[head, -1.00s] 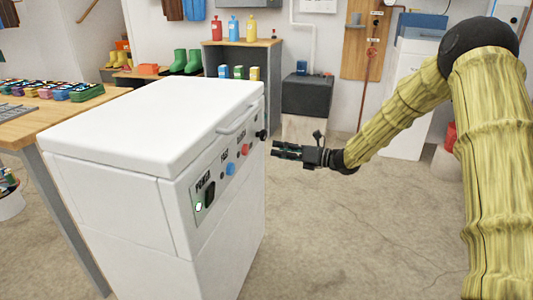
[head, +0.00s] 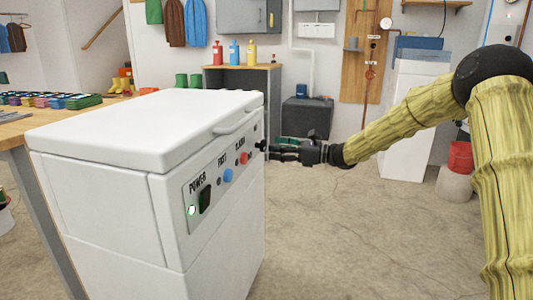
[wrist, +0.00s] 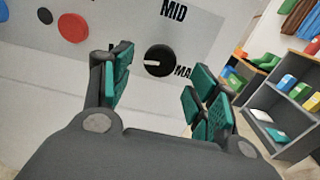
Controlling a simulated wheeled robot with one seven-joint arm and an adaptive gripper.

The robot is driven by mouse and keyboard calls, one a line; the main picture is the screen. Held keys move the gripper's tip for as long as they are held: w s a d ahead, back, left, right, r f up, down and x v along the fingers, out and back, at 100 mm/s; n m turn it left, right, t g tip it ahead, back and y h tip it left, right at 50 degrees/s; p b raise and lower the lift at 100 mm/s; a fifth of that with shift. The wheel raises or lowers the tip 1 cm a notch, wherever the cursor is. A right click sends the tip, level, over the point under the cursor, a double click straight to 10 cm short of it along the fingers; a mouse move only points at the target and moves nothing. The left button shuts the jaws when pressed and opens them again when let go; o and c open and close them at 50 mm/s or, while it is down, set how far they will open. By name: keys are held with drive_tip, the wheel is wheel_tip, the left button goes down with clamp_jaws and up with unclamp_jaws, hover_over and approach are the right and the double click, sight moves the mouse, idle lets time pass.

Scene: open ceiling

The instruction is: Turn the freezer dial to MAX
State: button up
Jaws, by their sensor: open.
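The white chest freezer (head: 110,205) stands at the left of the head view, its control panel facing right. Its black round dial (wrist: 160,60) shows in the wrist view, with a white pointer mark pointing left. The MID label is above the dial, and a partly hidden MAX label (wrist: 183,71) is at its lower right. A left label is mostly hidden by a finger. My gripper (wrist: 163,78) is open, its green-padded fingers on either side of the dial in the picture. In the head view my gripper (head: 270,152) is at the panel's far end; contact cannot be told.
A red button (wrist: 73,27) and a small black one (wrist: 45,16) are left of the dial. The power switch (head: 205,198) and blue button (head: 228,175) are nearer on the panel. A grey shelf (head: 245,95) stands behind. The floor right of the freezer is clear.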

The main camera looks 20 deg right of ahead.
sight(265, 147)
drive_tip(key=shift+b+x, duration=0.7)
drive_tip(key=shift+x, duration=1.45)
drive_tip(key=c, duration=1)
